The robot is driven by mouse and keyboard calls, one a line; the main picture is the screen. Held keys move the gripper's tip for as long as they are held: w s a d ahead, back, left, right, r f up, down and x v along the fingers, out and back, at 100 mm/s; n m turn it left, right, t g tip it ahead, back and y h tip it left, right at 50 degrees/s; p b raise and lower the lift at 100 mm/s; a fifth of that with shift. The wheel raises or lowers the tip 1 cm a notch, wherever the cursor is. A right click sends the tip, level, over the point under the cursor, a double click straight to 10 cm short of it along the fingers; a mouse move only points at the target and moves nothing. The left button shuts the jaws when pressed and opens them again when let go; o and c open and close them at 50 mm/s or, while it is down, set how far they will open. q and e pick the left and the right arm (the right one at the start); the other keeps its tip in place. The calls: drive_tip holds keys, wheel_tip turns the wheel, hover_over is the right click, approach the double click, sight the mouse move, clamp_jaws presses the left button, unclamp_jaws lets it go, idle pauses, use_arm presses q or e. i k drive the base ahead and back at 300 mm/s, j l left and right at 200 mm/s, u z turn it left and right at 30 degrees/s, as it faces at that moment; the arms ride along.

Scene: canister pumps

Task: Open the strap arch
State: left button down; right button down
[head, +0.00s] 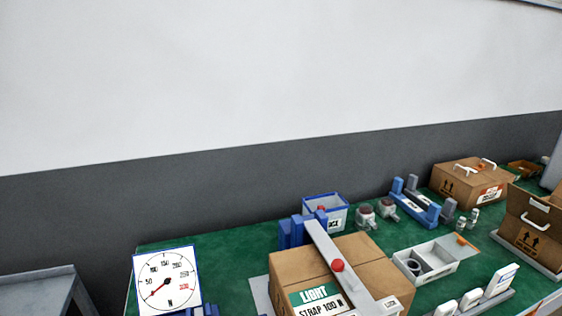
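The strap arch (322,245) is a light grey bar with a red knob (337,265). It runs from blue posts (292,232) at the back, across the top of a cardboard box (297,262), toward the front right. The box carries a green and white label (318,298) reading "LIGHT" and "STRAP 100 N". The bar lies down over the box; its front end is near the bottom edge of the head view. Neither of my grippers shows in this view.
A dial gauge (167,281) marked N stands left of the box on the green table (225,262). A blue-rimmed bin (325,209) stands behind. A grey tray (437,262), a blue cradle (414,205) and two more cardboard boxes (472,182) (530,226) are to the right.

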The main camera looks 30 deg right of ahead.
sight(364, 304)
drive_tip(key=l+z, duration=0.1)
drive_tip(key=z, duration=0.4)
drive_tip(key=k+l+z, duration=0.1)
drive_tip(key=z, duration=0.35)
drive_tip(key=l+z, duration=0.15)
drive_tip(key=z, duration=0.35)
